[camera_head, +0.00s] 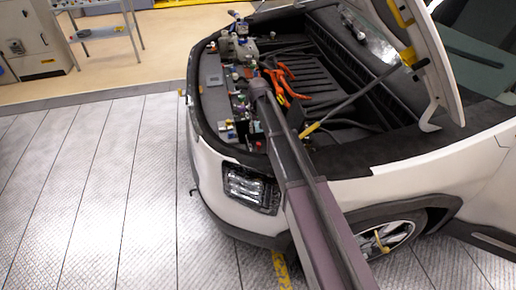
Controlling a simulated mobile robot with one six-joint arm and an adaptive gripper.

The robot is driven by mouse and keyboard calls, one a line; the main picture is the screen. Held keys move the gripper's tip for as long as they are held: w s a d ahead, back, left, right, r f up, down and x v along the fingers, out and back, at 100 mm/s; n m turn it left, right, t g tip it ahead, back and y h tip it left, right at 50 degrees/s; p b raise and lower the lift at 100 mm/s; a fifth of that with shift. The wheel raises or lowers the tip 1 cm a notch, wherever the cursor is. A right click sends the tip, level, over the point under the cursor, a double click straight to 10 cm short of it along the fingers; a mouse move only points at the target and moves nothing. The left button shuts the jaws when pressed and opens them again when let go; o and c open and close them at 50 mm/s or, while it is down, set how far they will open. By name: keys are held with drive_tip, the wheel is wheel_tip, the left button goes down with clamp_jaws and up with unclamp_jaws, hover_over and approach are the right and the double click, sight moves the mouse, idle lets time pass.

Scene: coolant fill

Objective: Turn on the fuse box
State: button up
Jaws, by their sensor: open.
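A grey electrical cabinet (32,38) stands at the upper left, cut off by the picture's edge. It has a dark round control on its front and a small yellow label lower down. It may be the fuse box, but I cannot tell for sure. My arm (315,210) reaches from the bottom edge up over the front of the open car. Its far end lies over the crowded front strip of the engine bay, well away from the cabinet. I cannot make out my gripper or its fingers among the small parts there.
The white car (215,170) has its hood (425,60) raised. Orange cables (281,83) and several small parts fill its bay (325,75). A metal cart (100,32) stands right of the cabinet. The plated floor (90,180) left of the car is clear.

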sight(258, 144)
drive_tip(key=shift+f+b, duration=4.05)
drive_tip(key=shift+f, duration=0.3)
clamp_jaws()
